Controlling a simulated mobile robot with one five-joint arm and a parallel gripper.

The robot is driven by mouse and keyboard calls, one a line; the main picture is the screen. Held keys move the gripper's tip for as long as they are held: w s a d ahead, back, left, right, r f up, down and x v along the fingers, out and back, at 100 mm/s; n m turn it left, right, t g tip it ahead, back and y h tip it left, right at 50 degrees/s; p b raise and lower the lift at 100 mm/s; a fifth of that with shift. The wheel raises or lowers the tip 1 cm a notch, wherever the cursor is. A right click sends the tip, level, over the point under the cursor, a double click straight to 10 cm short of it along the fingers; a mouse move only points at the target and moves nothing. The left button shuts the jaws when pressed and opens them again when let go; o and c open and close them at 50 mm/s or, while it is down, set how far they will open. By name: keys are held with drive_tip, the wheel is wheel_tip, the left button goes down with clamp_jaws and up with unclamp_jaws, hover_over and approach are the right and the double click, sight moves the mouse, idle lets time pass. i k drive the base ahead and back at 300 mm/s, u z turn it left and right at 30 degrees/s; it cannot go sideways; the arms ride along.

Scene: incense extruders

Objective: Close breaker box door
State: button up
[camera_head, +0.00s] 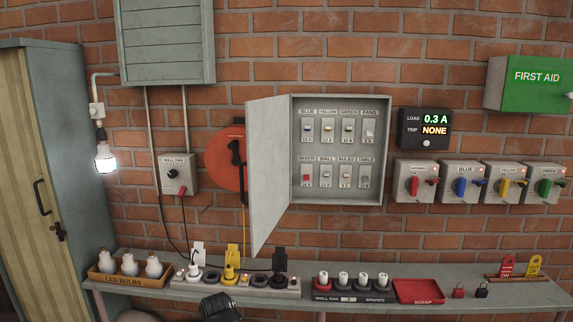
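The breaker box (337,199) is grey and fixed to the brick wall, with two rows of labelled breakers inside. Its door (268,175) is hinged on the left side and stands open, swung out toward me and to the left. The breakers show fully, with nothing in front of them. My gripper (220,305) appears as a dark shape at the bottom edge, low and left of the door and apart from it. Only its top shows, and I cannot tell whether its fingers are open or shut.
A shelf (400,262) runs below, bearing a power strip (215,278), a bulb box (110,277), a fuse row (350,290) and a red scrap tray (418,304). A red disc (222,160) is partly behind the door. A load display (408,138) and switches (415,182) are to the right.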

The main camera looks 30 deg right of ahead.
sight(267, 119)
drive_tip(key=k, duration=0.1)
drive_tip(key=z, duration=3.15)
drive_tip(key=k, duration=2.25)
drive_tip(key=u, duration=1.5)
drive_tip(key=i, duration=1.4)
drive_tip(key=z, duration=0.05)
